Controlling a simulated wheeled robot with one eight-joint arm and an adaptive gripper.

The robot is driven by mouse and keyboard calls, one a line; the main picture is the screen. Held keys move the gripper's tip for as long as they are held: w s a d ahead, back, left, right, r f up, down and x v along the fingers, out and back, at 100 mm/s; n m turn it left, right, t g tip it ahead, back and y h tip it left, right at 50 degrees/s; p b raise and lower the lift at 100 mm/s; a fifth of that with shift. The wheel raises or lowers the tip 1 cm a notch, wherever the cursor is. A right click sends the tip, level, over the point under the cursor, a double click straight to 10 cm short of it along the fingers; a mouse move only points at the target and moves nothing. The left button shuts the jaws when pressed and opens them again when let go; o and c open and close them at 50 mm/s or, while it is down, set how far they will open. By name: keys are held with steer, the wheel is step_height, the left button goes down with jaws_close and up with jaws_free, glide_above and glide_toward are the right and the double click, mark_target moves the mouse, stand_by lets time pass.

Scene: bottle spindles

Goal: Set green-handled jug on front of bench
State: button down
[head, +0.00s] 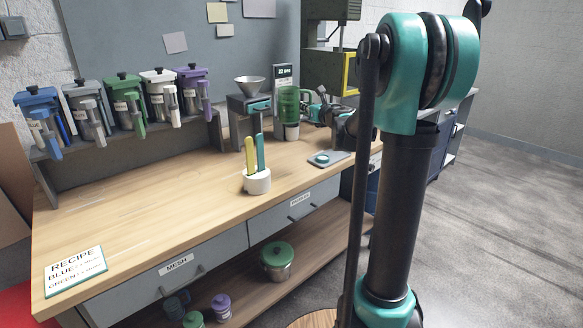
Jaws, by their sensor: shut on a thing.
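The green-handled jug (289,105) is at the back right of the bench, beside the hopper stand and in front of a small sign. Its upper part looks green and its lower part pale. My gripper (309,110) reaches in from the right and is shut at the jug's right side, on its handle. The fingertips are small and partly hidden. I cannot tell whether the jug's base touches the bench (150,205). The front of the wooden bench top is bare between the recipe card and the white cup.
A white cup (257,182) with yellow and teal sticks stands mid-bench. A grey pad (328,159) lies near the right edge. A recipe card (76,272) lies front left. Several coloured-lid dispensers hang on the back rack (95,155). A green-lidded pot (277,262) sits on the lower shelf.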

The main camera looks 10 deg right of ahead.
step_height(320, 180, down, 19)
steer(key=shift+r, duration=0.15)
stand_by(0.6)
steer(key=c, duration=1.6)
jaws_free()
steer(key=shift+c, duration=0.2)
